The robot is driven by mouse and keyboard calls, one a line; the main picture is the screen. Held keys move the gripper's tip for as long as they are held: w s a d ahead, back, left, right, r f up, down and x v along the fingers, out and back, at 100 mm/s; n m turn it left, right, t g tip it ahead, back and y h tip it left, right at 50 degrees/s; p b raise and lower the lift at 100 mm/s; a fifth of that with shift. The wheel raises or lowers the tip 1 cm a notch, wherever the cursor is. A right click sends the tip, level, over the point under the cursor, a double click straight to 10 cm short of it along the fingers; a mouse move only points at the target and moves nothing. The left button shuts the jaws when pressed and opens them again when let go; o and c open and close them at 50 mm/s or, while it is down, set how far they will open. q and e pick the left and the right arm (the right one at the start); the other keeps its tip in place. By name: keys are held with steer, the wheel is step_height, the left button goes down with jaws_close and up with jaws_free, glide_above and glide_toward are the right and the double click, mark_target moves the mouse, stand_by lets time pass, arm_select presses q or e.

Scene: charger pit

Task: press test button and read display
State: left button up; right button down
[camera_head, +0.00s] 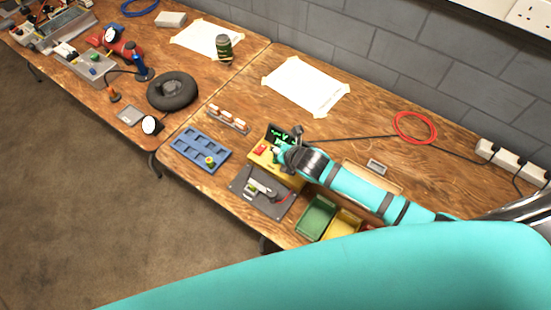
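The yellow tester (256,158) stands on the near wooden bench. Its dark display (276,133) faces up with green marks, too small to read. A red spot that looks like a button (260,148) shows on its top left. My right gripper (281,151) comes in from the right and is over the tester's right part, close to the display. The gripper hides part of the tester's top. I cannot tell whether it touches the tester or whether its fingers are open. My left gripper is not in view.
A grey plate with a device (264,191) lies in front of the tester. A blue tray (201,148) is to the left. Green (316,217) and yellow (342,224) bins sit at the bench's front edge. A red cable coil (415,127) and white plugs (505,160) are at right.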

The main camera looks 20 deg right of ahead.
steer(key=shift+f, duration=0.25)
stand_by(0.3)
steer(key=shift+f, duration=0.2)
steer(key=shift+f, duration=0.4)
stand_by(0.9)
steer(key=shift+r, duration=0.1)
steer(key=shift+r+p, duration=0.75)
steer(key=shift+p, duration=0.05)
steer(key=shift+r, duration=0.1)
step_height(320, 180, up, 5)
steer(key=p, duration=0.5)
